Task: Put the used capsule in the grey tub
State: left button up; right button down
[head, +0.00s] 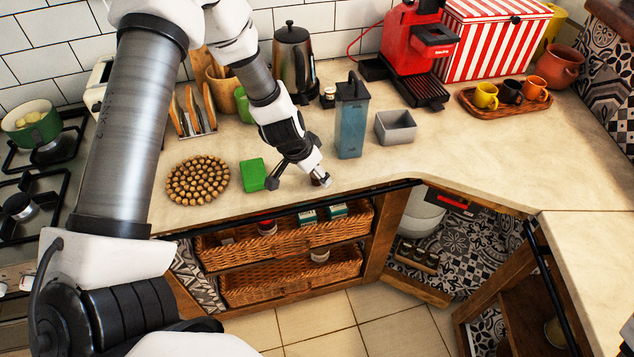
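The grey tub (396,128) is a small open rectangular container standing on the counter, right of the blue water tank. My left gripper (298,180) reaches down over the counter near its front edge, left of the tub. Its fingers are spread apart. A small dark brown object (317,179), possibly the used capsule, shows by the right fingertip. It is partly hidden by the finger, and I cannot tell whether they touch. My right gripper is not in view.
A blue water tank (352,118) stands between the gripper and the tub. A green block (252,175) and a round trivet (198,181) lie to the left. The red coffee machine (412,50) is behind. Counter right of the tub is clear.

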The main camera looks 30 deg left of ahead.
pick_arm(q)
jog(key=shift+x, duration=1.15)
jog(key=shift+s+r, duration=0.15)
jog(key=shift+r, duration=0.15)
jog(key=shift+c, duration=0.2)
jog(key=c, duration=0.9)
